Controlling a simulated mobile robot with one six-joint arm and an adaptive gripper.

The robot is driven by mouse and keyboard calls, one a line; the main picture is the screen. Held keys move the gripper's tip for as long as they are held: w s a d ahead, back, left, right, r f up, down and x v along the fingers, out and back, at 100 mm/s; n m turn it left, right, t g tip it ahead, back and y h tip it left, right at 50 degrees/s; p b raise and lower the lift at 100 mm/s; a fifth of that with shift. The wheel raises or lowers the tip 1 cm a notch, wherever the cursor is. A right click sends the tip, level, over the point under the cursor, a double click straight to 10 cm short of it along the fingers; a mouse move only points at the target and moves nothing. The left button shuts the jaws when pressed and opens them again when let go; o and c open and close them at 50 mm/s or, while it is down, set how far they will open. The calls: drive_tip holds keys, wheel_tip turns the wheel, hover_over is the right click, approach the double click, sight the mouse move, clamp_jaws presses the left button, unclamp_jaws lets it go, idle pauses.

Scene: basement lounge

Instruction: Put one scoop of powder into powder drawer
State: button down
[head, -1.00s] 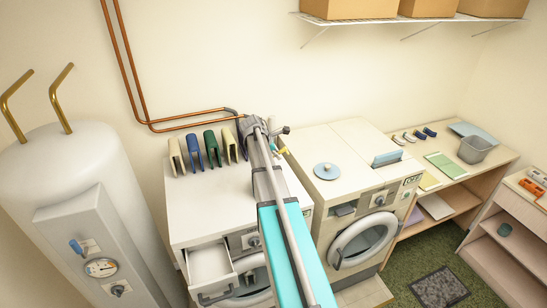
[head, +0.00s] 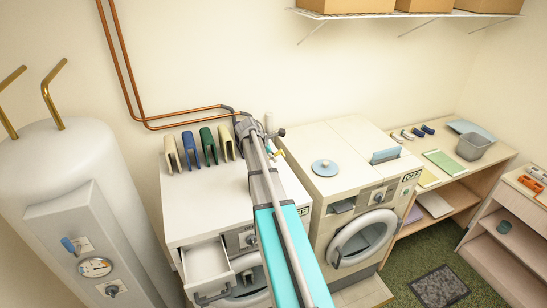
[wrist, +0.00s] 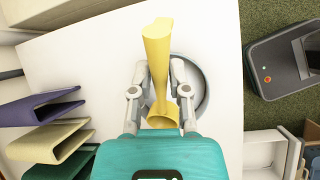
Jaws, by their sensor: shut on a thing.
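My gripper (wrist: 160,78) is shut on a yellow scoop (wrist: 158,45), which shows between the two fingers in the wrist view. A little yellow (head: 278,154) also shows beside my arm in the head view. Behind the scoop is a grey round rim (wrist: 203,88) on the white machine top; whether the scoop touches it I cannot tell. Powder in the scoop cannot be made out. The powder drawer (head: 207,268) stands pulled out at the front left of the left machine. A white open box shape (wrist: 268,155) shows at the lower right of the wrist view.
Several coloured folded pieces (head: 208,145) stand at the back left of the machine top. Copper pipes (head: 190,121) run along the wall behind. A second machine (head: 345,150) with a blue round lid (head: 325,168) stands to the right. The left machine's top (head: 200,205) is clear in front.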

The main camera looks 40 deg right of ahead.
sight(282, 152)
drive_tip(key=shift+w+a+f+b, duration=0.1)
drive_tip(key=shift+a+f+b, duration=0.05)
drive_tip(key=shift+f+b, duration=1.05)
drive_tip(key=shift+w+a+f+b, duration=0.1)
drive_tip(key=shift+a+f+b, duration=0.05)
drive_tip(key=shift+f+b, duration=1)
drive_tip(key=shift+w+a+f+b, duration=0.1)
drive_tip(key=shift+a+f+b, duration=0.05)
drive_tip(key=shift+f+b, duration=1.7)
drive_tip(key=shift+f, duration=0.25)
drive_tip(key=r+y+p, duration=0.1)
drive_tip(key=r+p, duration=0.1)
drive_tip(key=p, duration=0.1)
drive_tip(key=s+d+r+t+y+p, duration=0.1)
drive_tip(key=r+p, duration=0.1)
drive_tip(key=d+r+t+y+p, duration=0.1)
drive_tip(key=r+p, duration=0.1)
drive_tip(key=p, duration=0.1)
drive_tip(key=shift+s+d+r+p, duration=0.15)
drive_tip(key=shift+s+r+p, duration=0.05)
drive_tip(key=shift+p, duration=0.15)
drive_tip(key=shift+s+d+r+t+y+p, duration=0.25)
drive_tip(key=shift+d+r+y+p, duration=0.2)
drive_tip(key=shift+r+p, duration=0.3)
drive_tip(key=shift+s+d+r+t+y+p, duration=0.2)
drive_tip(key=shift+d+r+y+p, duration=0.1)
drive_tip(key=shift+r+y+p, duration=0.4)
drive_tip(key=shift+s+f+m+h, duration=0.15)
drive_tip(key=shift+m+h, duration=0.1)
drive_tip(key=shift+m, duration=0.05)
